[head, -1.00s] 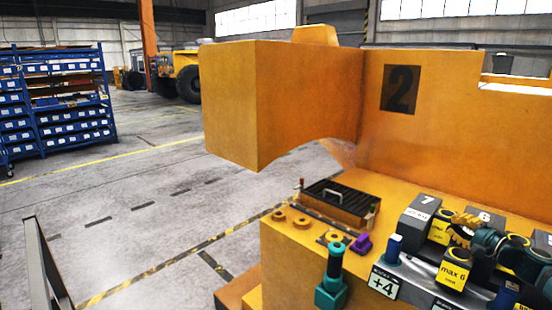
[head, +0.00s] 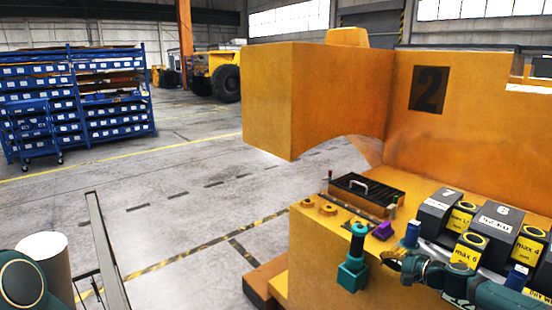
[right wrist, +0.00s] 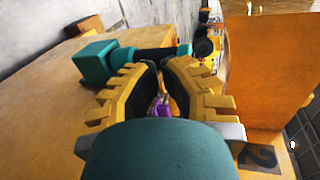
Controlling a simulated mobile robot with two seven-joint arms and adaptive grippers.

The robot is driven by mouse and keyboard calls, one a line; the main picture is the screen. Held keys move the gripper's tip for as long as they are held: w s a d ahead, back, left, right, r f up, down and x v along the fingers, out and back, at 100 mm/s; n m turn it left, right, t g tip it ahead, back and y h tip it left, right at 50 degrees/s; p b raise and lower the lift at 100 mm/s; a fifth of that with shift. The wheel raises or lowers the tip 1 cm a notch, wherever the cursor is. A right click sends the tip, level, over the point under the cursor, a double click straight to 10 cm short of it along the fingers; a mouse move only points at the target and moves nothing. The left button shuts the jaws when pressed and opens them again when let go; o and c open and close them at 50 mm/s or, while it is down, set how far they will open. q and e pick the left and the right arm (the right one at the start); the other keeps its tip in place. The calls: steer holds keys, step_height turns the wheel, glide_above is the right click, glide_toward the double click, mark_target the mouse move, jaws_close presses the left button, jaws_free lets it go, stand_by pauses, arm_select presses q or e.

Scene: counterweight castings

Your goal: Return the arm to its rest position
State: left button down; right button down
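My right arm (head: 450,275) reaches in from the lower right of the head view. Its gripper (head: 392,259) is over the front part of the orange casting (head: 297,232), in front of the dark weight blocks and right of the teal handled tool (head: 352,272). In the right wrist view the yellow toothed fingers (right wrist: 162,75) stand apart with a gap between them. A purple piece shows through the gap, and nothing appears gripped. Part of my left arm (head: 22,280) shows at the lower left; its gripper is out of view.
Dark weight blocks with yellow labels (head: 470,247) stand on the casting at the right. A black-ribbed tray (head: 395,212), a purple block (head: 383,231) and a blue-topped piece (head: 412,233) sit nearby. A rail (head: 107,250) stands at left. Floor beyond is open.

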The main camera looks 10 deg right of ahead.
steer(key=s+a+f+n+g, duration=0.2)
steer(key=a+f, duration=0.3)
steer(key=a, duration=0.4)
steer(key=s+a+f+n+g+y, duration=0.1)
steer(key=s+a+f+g, duration=0.3)
steer(key=a, duration=0.6)
steer(key=w+a+f+n+g, duration=0.1)
steer(key=a+f+n, duration=0.1)
steer(key=a+f, duration=0.55)
steer(key=s+a+f+n+g+h+b, duration=0.1)
steer(key=s+a+f+n+g, duration=0.25)
steer(key=s+a, duration=0.55)
steer(key=s+d+f+n+h, duration=0.1)
steer(key=s+f+n+h, duration=0.1)
steer(key=s, duration=0.9)
steer(key=shift+s+f+n+h, duration=0.3)
steer(key=shift+f+n+h, duration=0.05)
steer(key=shift+h, duration=0.25)
steer(key=shift+g, duration=0.25)
